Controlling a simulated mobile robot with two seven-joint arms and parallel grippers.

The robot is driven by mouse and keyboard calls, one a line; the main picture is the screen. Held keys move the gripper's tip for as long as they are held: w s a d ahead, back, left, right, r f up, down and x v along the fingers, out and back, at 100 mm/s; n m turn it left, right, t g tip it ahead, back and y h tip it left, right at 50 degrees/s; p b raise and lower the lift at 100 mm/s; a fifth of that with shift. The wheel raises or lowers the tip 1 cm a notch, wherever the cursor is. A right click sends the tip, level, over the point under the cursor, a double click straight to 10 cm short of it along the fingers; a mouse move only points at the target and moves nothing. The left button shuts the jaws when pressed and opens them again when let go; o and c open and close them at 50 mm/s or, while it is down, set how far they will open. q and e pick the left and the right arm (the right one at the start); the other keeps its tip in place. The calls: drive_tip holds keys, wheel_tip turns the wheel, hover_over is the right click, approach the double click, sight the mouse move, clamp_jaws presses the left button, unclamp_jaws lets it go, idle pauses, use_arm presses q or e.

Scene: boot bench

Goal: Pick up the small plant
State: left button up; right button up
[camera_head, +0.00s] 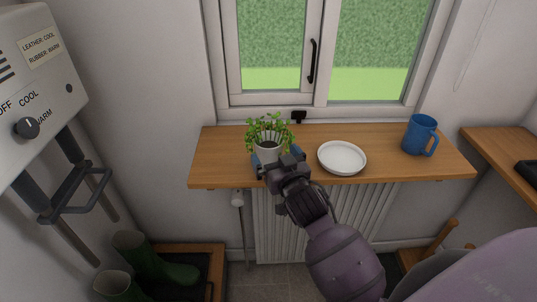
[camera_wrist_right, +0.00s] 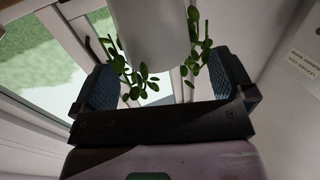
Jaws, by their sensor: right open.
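The small plant (camera_head: 268,150) has green trailing leaves in a white pot and stands on the wooden shelf (camera_head: 220,168) below the window. My right gripper (camera_head: 277,162) reaches up to it from the front, with blue-padded fingers on either side of the pot. In the right wrist view the white pot (camera_wrist_right: 155,35) sits between the open fingers (camera_wrist_right: 162,82), with visible gaps to both pads. Leaves hang on both sides of the pot there. My left gripper is not in view.
A white plate (camera_head: 342,158) lies on the shelf right of my gripper, and a blue mug (camera_head: 420,135) stands farther right. The window (camera_head: 310,50) is behind. Green boots (camera_head: 150,262) stand at lower left, below a wall-mounted control box (camera_head: 35,80). A radiator (camera_head: 280,215) is under the shelf.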

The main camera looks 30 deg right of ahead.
sight(268, 145)
drive_tip(key=shift+w+d, duration=0.2)
drive_tip(key=shift+w, duration=0.65)
drive_tip(key=shift+w+d, duration=0.15)
drive_tip(key=shift+w, duration=0.75)
drive_tip(key=shift+w+d, duration=0.2)
drive_tip(key=shift+w, duration=0.65)
drive_tip(key=c, duration=1.1)
